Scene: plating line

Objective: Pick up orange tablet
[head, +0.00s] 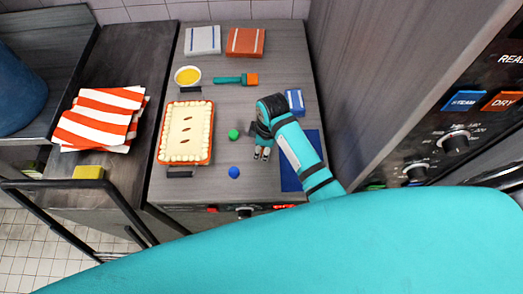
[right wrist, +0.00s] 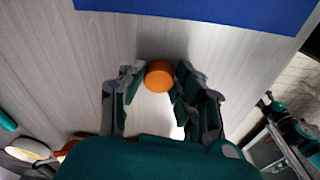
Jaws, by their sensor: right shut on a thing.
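The orange tablet (right wrist: 158,75), a small round piece, sits between the fingertips of my right gripper (right wrist: 157,84) in the right wrist view. The fingers are shut on its sides, close over the grey worktop. In the head view my right gripper (head: 262,153) points down at the counter, right of the green tablet (head: 233,134) and the blue tablet (head: 234,172). The orange tablet is not visible there, hidden by the gripper. My left gripper is not in view.
A pie in an orange dish (head: 184,162) lies left of the tablets. A blue mat (head: 290,175) lies under my right arm. A tall oven panel (head: 455,110) stands to the right.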

